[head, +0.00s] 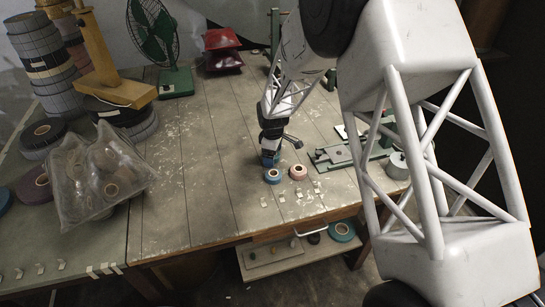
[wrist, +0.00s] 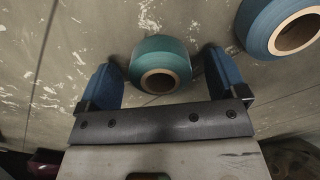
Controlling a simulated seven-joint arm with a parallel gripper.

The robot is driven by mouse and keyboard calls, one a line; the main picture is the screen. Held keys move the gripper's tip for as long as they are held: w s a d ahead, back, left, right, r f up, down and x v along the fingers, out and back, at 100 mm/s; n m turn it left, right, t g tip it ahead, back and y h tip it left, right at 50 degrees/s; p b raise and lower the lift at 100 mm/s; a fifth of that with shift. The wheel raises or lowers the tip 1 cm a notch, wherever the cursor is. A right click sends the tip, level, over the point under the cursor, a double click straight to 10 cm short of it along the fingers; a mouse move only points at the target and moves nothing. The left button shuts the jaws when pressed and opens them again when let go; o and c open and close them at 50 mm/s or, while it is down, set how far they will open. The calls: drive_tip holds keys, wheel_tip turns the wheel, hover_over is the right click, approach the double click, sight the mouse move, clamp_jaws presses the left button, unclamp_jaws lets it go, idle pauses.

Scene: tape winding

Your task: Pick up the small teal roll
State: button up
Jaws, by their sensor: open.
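The small teal roll (wrist: 146,48) lies on the table between the two blue fingers of my gripper (wrist: 160,70) in the wrist view. Gaps show on both sides, so the fingers are apart from it. My gripper is open and points down at the table in the head view (head: 268,160). I cannot make out the teal roll in the head view; the gripper seems to hide it. A larger blue roll (wrist: 257,37) lies to the right in the wrist view, outside the fingers. In the head view a blue roll (head: 272,178) lies just in front of the gripper.
A pink roll (head: 298,174) lies right of the blue roll. A green metal fixture (head: 335,157) stands further right. A plastic bag of rolls (head: 95,180) and stacked rolls fill the left. The middle of the table (head: 195,165) is clear.

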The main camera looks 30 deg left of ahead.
idle(0.3)
drive_tip(key=c, duration=1)
drive_tip(key=shift+r, duration=0.8)
wheel_tip(320, 180, up, 2)
drive_tip(key=shift+r, duration=0.1)
drive_tip(key=s+d, duration=0.3)
drive_tip(key=s, duration=0.1)
drive_tip(key=s+d, duration=0.4)
drive_tip(key=s+d+r, duration=0.1)
drive_tip(key=s+d, duration=0.2)
drive_tip(key=s, duration=0.1)
drive_tip(key=shift+s+d+r, duration=0.1)
drive_tip(key=shift+d, duration=0.1)
